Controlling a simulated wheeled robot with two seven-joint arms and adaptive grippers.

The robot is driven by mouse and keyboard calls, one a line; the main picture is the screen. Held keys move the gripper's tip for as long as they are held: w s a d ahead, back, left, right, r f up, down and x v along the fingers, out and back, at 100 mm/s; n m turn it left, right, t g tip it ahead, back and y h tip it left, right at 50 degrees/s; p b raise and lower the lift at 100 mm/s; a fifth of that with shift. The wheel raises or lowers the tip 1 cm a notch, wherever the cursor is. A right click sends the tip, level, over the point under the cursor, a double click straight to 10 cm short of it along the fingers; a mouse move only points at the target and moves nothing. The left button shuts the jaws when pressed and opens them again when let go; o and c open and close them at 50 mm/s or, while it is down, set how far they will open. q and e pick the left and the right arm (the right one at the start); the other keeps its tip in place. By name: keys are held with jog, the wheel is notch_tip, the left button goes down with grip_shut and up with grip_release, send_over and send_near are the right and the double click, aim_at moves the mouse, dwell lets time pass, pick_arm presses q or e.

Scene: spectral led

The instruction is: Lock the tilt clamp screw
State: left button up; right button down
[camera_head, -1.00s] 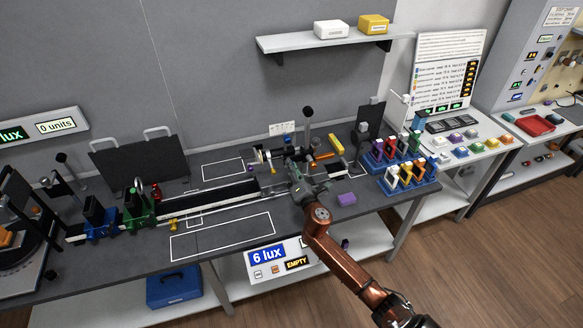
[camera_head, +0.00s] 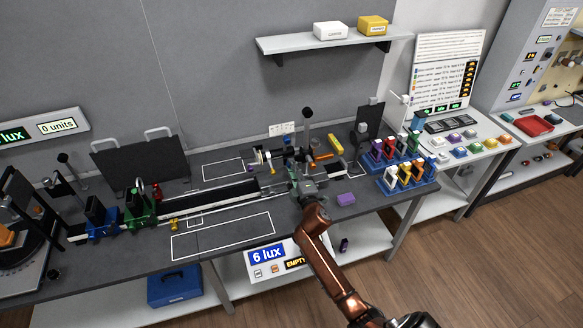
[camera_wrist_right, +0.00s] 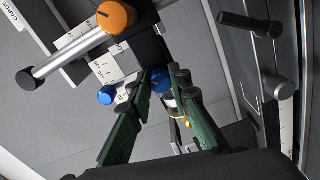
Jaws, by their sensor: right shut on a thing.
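My right gripper (camera_head: 297,172) is at the right part of the optical rail on the bench, among the fittings there. In the right wrist view its two green fingers (camera_wrist_right: 162,86) are closed around a small blue knob (camera_wrist_right: 159,79), which is partly hidden by them. I cannot tell by any label that this knob is the tilt clamp screw. A second blue knob (camera_wrist_right: 107,95) sits to the left, apart from the fingers. An orange knob (camera_wrist_right: 116,17) is above it, by a white scale plate. My left gripper is out of view.
A black rail (camera_head: 222,196) runs along the bench, with a blue carriage (camera_head: 100,222) and a green carriage (camera_head: 139,208) at its left. Blue racks (camera_head: 408,184) of coloured holders stand further right. The outlined front area is clear.

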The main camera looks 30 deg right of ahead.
jog(key=shift+f+m, duration=0.15)
jog(key=shift+m, duration=0.45)
jog(key=c, duration=1.8)
grip_release()
jog(key=shift+o, duration=0.2)
jog(key=shift+s, duration=0.1)
jog(key=v, duration=1.1)
jog(key=shift+s, duration=0.4)
